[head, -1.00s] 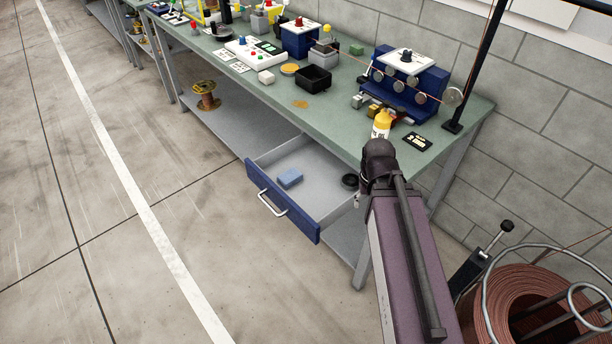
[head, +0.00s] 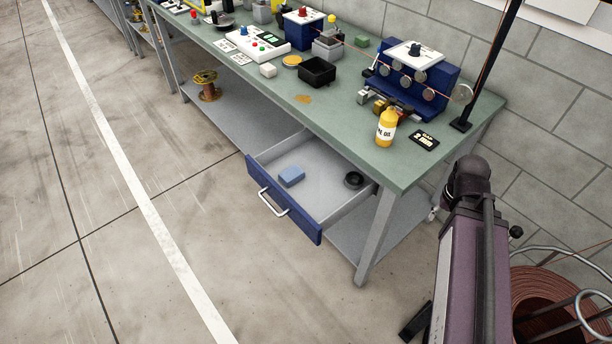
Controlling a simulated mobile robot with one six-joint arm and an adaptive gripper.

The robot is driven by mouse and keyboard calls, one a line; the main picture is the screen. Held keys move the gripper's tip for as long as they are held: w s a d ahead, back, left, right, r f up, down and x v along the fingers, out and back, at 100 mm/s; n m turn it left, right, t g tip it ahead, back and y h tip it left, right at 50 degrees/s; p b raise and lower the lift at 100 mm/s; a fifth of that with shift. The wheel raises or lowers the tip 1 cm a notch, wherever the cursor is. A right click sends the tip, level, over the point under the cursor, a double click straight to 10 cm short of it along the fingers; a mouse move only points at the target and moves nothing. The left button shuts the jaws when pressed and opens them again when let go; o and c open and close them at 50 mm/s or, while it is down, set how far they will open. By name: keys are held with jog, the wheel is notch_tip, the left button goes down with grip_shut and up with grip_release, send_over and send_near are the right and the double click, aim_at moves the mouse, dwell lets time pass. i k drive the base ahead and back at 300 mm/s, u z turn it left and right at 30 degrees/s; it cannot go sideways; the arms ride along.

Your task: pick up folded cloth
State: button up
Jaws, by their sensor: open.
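The folded cloth (head: 291,176) is a small light-blue block-like bundle. It lies flat on the bottom of the open grey drawer (head: 325,207), left of the drawer's middle. Nothing covers it. The drawer has a blue front with a pale handle (head: 270,205) and is pulled out from under the bench. My arm stands at the right of the view, right of the drawer and apart from the cloth. I cannot make out my gripper's fingers; the arm's far end is hidden behind its own links.
A black ring-shaped roll (head: 354,180) lies in the drawer, right of the cloth. The green bench top (head: 340,120) overhangs the drawer's back and carries a yellow bottle (head: 386,127) and a black bin (head: 317,71). A copper coil (head: 550,305) stands lower right. Floor before the drawer is clear.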

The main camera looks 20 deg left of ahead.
aim_at(293, 174)
jog(key=z, duration=0.1)
jog(key=k, duration=1.2)
jog(key=u, duration=0.9)
jog(key=i, duration=1)
